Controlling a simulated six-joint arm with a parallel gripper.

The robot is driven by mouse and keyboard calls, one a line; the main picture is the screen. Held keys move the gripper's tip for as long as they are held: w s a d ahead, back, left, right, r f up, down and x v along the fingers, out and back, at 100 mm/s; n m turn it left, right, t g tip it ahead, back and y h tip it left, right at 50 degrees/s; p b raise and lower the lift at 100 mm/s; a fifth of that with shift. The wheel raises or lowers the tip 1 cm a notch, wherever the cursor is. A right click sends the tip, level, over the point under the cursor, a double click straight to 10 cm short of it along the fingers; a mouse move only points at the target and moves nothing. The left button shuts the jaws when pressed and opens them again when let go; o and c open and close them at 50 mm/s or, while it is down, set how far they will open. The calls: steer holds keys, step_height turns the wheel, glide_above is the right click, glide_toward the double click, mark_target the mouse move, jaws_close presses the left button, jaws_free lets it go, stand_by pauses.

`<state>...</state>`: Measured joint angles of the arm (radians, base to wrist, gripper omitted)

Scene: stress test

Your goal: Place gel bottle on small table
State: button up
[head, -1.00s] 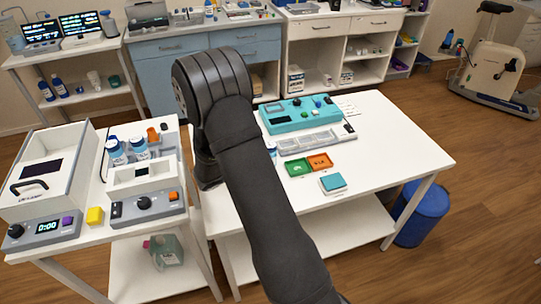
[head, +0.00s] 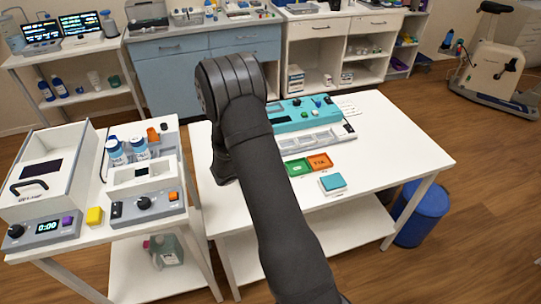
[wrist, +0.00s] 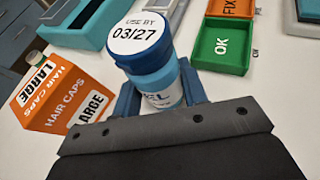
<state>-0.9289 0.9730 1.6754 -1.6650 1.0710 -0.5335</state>
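The gel bottle (wrist: 161,82) has a blue cap marked "USE BY 03/27" and a partly covered label ending in "EL". In the wrist view it stands between the blue fingers of my gripper (wrist: 160,97), which are closed against its sides. My gripper and the bottle are hidden behind my arm in the head view. The wrist view shows the white table top below them; whether the bottle touches it I cannot tell. The head view shows a white table (head: 405,150) in the middle and a smaller white table (head: 95,240) at the left.
An orange hair caps box (wrist: 62,95) is left of the bottle. A green OK tray (wrist: 222,47) and an orange tray (head: 320,162) lie to the right. A teal device (head: 300,112) stands behind. The middle table's right side is clear; the left table is crowded.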

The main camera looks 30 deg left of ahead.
steer(key=shift+c, duration=1.3)
